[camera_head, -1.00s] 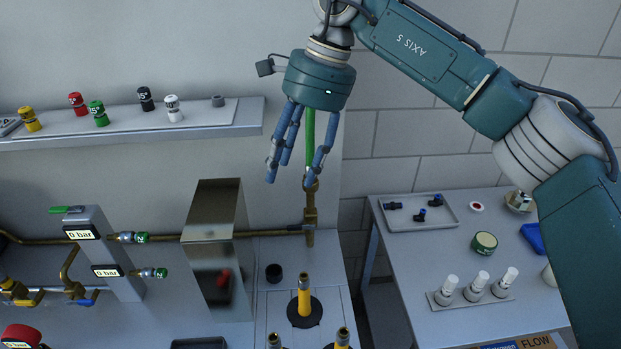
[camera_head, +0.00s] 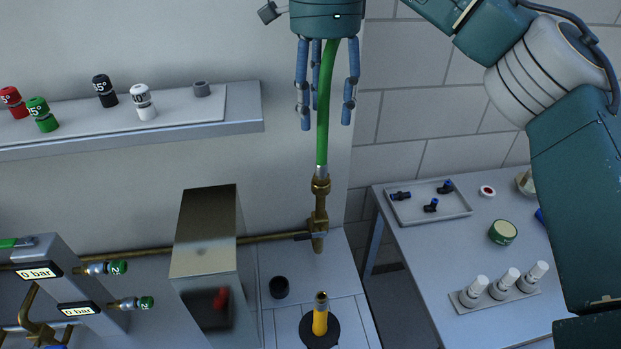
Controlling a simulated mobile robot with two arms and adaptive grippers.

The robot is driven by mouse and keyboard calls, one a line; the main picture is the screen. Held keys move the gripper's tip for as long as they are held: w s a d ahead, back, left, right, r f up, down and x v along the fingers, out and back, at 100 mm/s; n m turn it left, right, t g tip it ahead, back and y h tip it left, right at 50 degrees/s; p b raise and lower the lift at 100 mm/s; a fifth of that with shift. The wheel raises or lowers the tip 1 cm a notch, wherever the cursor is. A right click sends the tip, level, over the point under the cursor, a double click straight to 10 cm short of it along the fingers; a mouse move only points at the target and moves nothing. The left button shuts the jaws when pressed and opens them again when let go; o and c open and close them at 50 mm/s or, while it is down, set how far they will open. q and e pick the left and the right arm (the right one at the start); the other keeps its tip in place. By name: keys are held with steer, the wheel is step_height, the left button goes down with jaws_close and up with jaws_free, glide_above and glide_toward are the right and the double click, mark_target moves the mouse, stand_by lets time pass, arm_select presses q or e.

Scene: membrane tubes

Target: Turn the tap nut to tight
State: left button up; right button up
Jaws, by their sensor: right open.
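A brass tap (camera_head: 319,222) stands upright on the pipe at the wall, right of the steel box. A brass nut (camera_head: 320,186) sits at its top. A green hose or sleeve (camera_head: 325,110) rises from the nut, up to my right gripper. My right gripper (camera_head: 327,116) hangs fingers down above the tap, open, its blue fingers spread around the green hose. The fingertips are well above the nut and do not touch it. Whether the nut is tight cannot be seen. My left gripper is not in view.
A wall shelf (camera_head: 240,108) with coloured caps is at left. A steel box (camera_head: 206,235) and gauges reading 0 bar (camera_head: 38,271) stand below it. A yellow burner (camera_head: 320,316) stands in front of the tap. A side table (camera_head: 420,245) at right holds a tray and white-capped bottles.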

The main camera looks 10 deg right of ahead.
mark_target(322, 131)
steer(key=f+b, duration=0.3)
steer(key=shift+s+d+f, duration=0.1)
steer(key=shift+s+f, duration=0.2)
steer(key=shift+s, duration=0.05)
steer(key=shift+w+f+b, duration=0.2)
steer(key=shift+f+b, duration=0.65)
steer(key=shift+f, duration=0.05)
steer(key=shift+w+f, duration=0.1)
steer(key=shift+f, duration=0.05)
step_height(322, 131, down, 3)
steer(key=shift+r, duration=0.1)
step_height(322, 131, down, 7)
steer(key=shift+r+p, duration=0.2)
steer(key=shift+p, duration=0.6)
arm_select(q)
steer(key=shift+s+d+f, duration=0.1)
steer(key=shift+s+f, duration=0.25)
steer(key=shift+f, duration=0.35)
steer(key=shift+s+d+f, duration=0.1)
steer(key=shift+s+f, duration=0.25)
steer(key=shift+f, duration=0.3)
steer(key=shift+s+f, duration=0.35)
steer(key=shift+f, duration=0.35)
arm_select(e)
steer(key=shift+f, duration=0.6)
steer(key=c, duration=1.2)
